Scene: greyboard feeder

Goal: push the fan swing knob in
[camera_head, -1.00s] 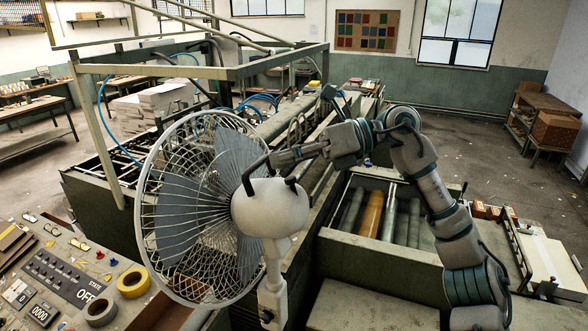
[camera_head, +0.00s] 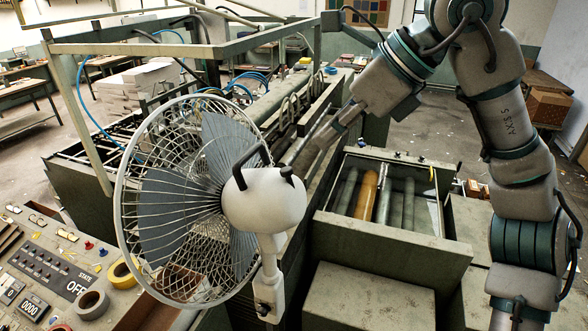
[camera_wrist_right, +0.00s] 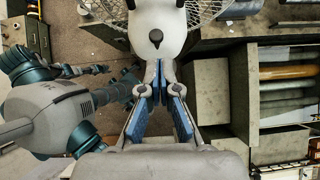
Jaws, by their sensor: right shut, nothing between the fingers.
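The fan (camera_head: 185,200) stands at the left of the middle in the head view, its wire cage facing left. Its white motor housing (camera_head: 262,207) carries a bent dark handle (camera_head: 249,166) and a small dark swing knob (camera_head: 287,173). In the right wrist view the dark knob (camera_wrist_right: 155,38) sticks out of the pale housing (camera_wrist_right: 157,20). My right gripper (camera_head: 297,163) reaches down from the upper right, its tips close to the knob. Its blue-padded fingers (camera_wrist_right: 158,72) are shut and empty, just below the knob in the wrist view. Contact is unclear.
A control panel (camera_head: 45,255) with tape rolls lies at the lower left. A green bin (camera_head: 385,240) with rollers sits right of the fan. A metal frame (camera_head: 185,48) rises behind the fan. My right arm spans the upper right.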

